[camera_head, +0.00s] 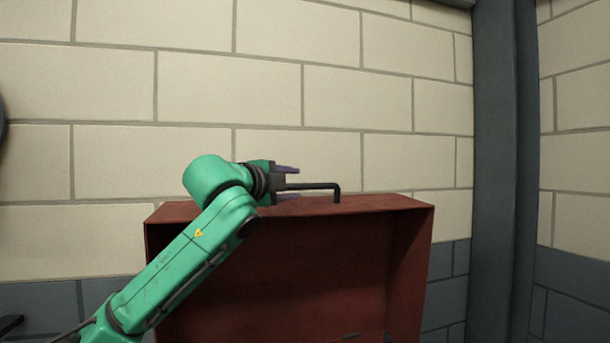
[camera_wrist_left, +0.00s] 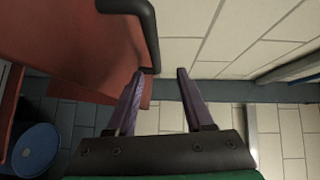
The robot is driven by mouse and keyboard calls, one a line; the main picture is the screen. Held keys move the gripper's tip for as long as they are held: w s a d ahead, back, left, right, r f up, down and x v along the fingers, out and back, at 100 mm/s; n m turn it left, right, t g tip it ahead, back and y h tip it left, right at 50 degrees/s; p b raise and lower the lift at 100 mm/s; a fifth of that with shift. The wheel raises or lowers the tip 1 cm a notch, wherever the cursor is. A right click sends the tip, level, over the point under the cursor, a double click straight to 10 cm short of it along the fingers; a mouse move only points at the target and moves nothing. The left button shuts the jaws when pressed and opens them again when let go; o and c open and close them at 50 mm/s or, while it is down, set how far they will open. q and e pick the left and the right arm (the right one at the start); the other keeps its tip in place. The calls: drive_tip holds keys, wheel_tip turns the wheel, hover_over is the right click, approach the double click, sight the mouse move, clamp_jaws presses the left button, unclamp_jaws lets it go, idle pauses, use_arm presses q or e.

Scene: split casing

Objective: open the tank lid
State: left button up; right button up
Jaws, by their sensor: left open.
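A red hollow box shape (camera_head: 290,275) fills the lower middle of the head view, its open side facing me. It looks like the tank lid standing raised, but its lower edge and any hinge are out of view. A black bent handle (camera_head: 322,187) is at its top edge, and also shows at the top of the left wrist view (camera_wrist_left: 143,28). My left gripper (camera_head: 290,183) is open at the handle's left part. My right gripper is out of view.
A cream brick wall (camera_head: 330,90) stands behind, with a grey pillar (camera_head: 492,150) at the right. A blue drum (camera_wrist_left: 35,150) shows at lower left in the wrist view.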

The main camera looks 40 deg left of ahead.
sight(302, 186)
use_arm(q)
drive_tip(key=w, duration=0.2)
drive_tip(key=w+a+p, duration=0.1)
drive_tip(key=w, duration=0.1)
drive_tip(key=w+a+f, duration=0.1)
drive_tip(key=w, duration=0.1)
drive_tip(key=shift+a+p, duration=0.2)
drive_tip(key=shift+p, duration=0.1)
drive_tip(key=shift+w+a+f, duration=0.25)
drive_tip(key=shift+w+a, duration=0.05)
drive_tip(key=shift+w, duration=0.3)
drive_tip(key=shift+w+a+f, duration=0.2)
drive_tip(key=shift+w+a, duration=0.05)
drive_tip(key=shift+w, duration=0.35)
drive_tip(key=shift+s+d, duration=0.1)
drive_tip(key=shift+d, duration=0.05)
drive_tip(key=shift+s+d+r, duration=0.35)
drive_tip(key=shift+s+d, duration=0.1)
drive_tip(key=shift+c, duration=0.4)
clamp_jaws()
drive_tip(key=shift+a, duration=0.1)
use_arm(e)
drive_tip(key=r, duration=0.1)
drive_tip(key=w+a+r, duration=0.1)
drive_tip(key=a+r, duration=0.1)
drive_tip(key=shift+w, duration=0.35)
